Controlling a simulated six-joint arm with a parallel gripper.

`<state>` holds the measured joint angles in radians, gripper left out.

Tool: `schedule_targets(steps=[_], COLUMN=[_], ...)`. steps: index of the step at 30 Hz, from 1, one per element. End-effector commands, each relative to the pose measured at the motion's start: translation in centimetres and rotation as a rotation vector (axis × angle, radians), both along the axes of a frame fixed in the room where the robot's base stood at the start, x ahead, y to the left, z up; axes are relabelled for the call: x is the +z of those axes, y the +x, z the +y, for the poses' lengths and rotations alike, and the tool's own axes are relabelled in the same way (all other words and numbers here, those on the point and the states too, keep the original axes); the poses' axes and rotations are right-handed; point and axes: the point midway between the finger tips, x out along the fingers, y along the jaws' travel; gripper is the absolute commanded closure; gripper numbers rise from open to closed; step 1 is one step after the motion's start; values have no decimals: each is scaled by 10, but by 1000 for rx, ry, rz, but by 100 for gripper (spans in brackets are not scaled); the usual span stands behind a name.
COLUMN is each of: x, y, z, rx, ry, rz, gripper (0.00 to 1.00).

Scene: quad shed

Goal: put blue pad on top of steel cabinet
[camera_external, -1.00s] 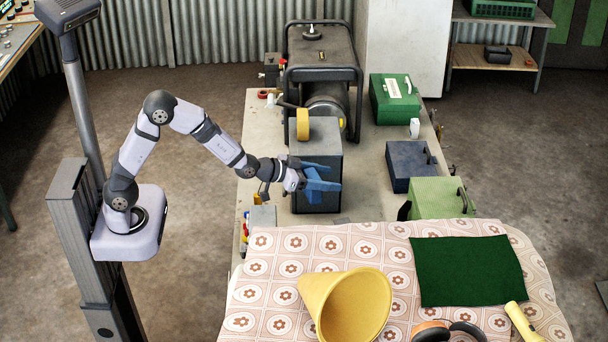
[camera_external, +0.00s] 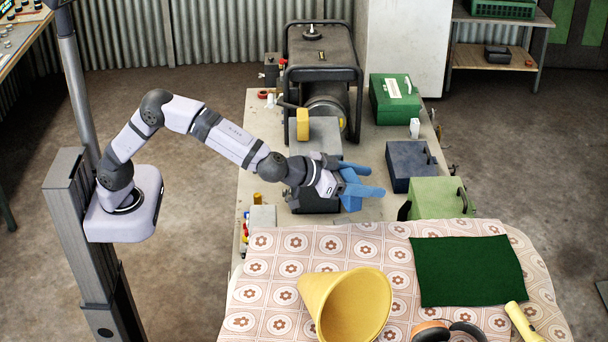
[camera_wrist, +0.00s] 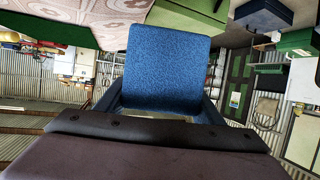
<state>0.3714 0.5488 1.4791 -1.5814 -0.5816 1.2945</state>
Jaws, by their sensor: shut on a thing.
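The blue pad (camera_wrist: 166,68) is a flat, textured square held between the fingers of my gripper (camera_wrist: 160,104) in the wrist view. In the external view my gripper (camera_external: 374,181) has blue fingers and points right, shut on the pad (camera_external: 351,203), which is partly hidden by them. The grey boxy cabinet (camera_external: 322,130), which I take for the steel cabinet, stands on the workbench behind my gripper. My wrist hides much of its front.
A generator (camera_external: 323,60) is close behind. A dark blue box (camera_external: 408,164) and a green box (camera_external: 436,196) stand to the right. A yellow cone (camera_external: 345,305) lies on the patterned cloth (camera_external: 260,290) in front.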

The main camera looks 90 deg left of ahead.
Motion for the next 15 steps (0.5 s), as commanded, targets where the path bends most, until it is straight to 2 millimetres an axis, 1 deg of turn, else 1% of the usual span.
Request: schedule_targets(steps=[1, 2, 3, 5, 6, 9, 12, 15], x=[15, 20, 27, 36, 41, 54, 63, 70], y=[-1, -3, -5, -9, -12, -21, -30, -38], z=[-28, -42, -60, -86, -102, -140, -171, -194], rx=[-27, -39, -58, -85, -105, -153, -195, -229], ry=[0, 2, 3, 5, 8, 10, 13, 16], rz=[-1, -1, -1, -1, -1, -1, 0, 0], gripper=[59, 59, 59, 59, 59, 59, 59, 59])
